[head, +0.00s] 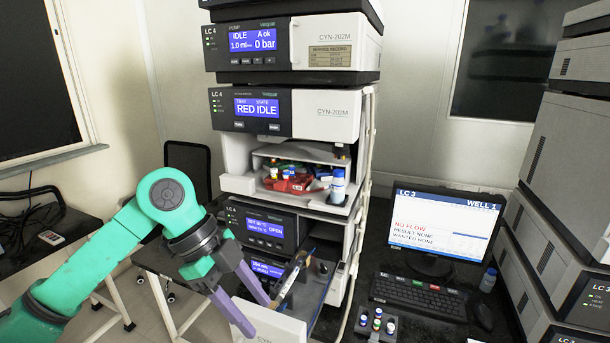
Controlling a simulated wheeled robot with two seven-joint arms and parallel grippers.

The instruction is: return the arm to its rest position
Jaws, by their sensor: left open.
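My left arm, green with a dark wrist, comes in from the left. My left gripper (258,318) has two purple fingers spread apart, with no object visible between them. It is in front of the LC 4 stack (335,115), near a pulled-out drawer or door (272,328) low on the stack. A slender tilted rod-like part (287,283) shows just right of the fingertips; I cannot tell whether they touch. The lower module's display (264,228) reads OPEN. My right gripper is not in view.
A monitor (443,225), keyboard (418,298) and small vial rack (375,325) stand on the dark bench at right. Another stack (575,190) rises at far right. A chair (188,165) stands behind my arm.

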